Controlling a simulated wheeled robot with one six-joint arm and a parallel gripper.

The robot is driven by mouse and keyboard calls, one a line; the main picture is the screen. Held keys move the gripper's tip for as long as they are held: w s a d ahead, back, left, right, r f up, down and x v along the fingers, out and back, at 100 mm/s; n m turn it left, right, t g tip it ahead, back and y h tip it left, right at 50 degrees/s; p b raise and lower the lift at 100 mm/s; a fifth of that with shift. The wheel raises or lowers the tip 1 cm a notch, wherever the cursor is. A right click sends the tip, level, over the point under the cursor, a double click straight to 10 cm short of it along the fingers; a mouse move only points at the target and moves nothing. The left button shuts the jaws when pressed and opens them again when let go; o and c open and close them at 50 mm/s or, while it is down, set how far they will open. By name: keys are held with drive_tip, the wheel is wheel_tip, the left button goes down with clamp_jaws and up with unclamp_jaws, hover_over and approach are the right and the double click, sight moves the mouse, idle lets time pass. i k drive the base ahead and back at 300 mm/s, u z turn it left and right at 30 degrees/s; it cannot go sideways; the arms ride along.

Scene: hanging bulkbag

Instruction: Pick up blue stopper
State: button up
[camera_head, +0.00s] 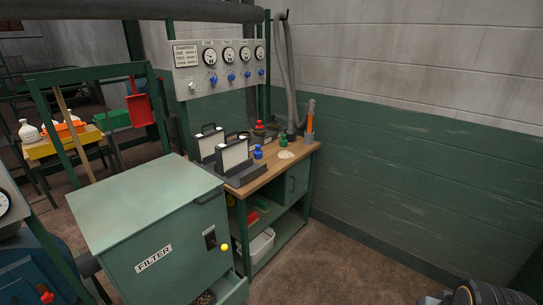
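A small blue stopper (258,153) stands upright on the wooden top of the workbench (305,149), near its front edge and to the right of a white-faced upright panel. My gripper's fingers do not show in this view. A dark rounded part at the bottom right corner may belong to my arm, but I cannot tell.
A green bottle (284,142) and a red-topped item (259,127) stand behind the blue stopper. Two upright white-faced panels (234,156) are to its left. A green cabinet (150,220) fills the left foreground.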

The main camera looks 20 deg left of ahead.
sight(258, 154)
drive_tip(key=z, duration=0.1)
drive_tip(key=i, duration=1.6)
drive_tip(key=u, duration=0.4)
drive_tip(key=i, duration=1.15)
drive_tip(key=u, duration=1.55)
drive_tip(key=i, duration=0.95)
drive_tip(key=u, duration=1)
